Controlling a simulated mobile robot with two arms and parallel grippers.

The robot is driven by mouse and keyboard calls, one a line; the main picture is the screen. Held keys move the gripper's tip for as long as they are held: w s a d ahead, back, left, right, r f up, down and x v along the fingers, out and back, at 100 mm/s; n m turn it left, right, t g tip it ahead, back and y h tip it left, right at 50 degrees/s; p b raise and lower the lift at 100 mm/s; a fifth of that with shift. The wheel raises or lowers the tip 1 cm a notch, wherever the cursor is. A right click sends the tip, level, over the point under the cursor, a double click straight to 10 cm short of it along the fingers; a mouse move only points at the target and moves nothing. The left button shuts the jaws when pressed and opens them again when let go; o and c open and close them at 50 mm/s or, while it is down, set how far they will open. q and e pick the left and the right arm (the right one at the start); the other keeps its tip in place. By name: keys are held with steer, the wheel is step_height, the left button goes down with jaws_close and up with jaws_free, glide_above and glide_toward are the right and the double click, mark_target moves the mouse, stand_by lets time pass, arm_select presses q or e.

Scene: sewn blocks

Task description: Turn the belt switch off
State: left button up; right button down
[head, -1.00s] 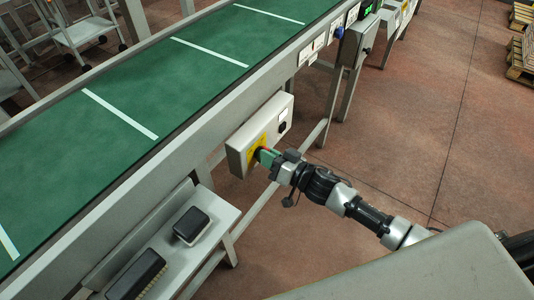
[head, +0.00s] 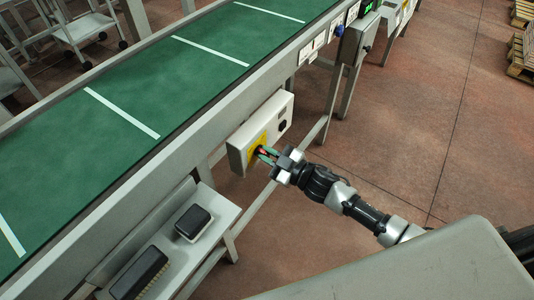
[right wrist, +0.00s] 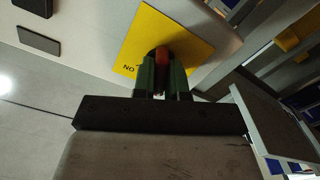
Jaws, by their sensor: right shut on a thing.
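The belt switch is a red handle on a yellow plate (head: 257,145), on the front of a pale grey box (head: 236,158) fixed to the conveyor's side. My right gripper (head: 267,154) is at the plate with its green fingers either side of the red handle. In the right wrist view the fingers (right wrist: 162,78) are shut on the red handle (right wrist: 162,57), in front of the yellow plate (right wrist: 150,30). Lettering reading "NO" shows on the plate, beside the fingers. The rest of the switch is hidden behind the fingers. My left gripper is not in view.
The green conveyor belt (head: 130,80) with white lines runs above the box. A grey shelf (head: 205,245) below holds a black-topped box (head: 193,222) and a dark brush-like block (head: 139,272). Red-brown floor (head: 420,120) at the right is open.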

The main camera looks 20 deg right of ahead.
steer(key=shift+n, duration=1.9)
steer(key=c, duration=1.2)
jaws_free()
steer(key=shift+o, duration=0.2)
steer(key=b+v, duration=0.1)
steer(key=v, duration=1)
steer(key=shift+b, duration=0.35)
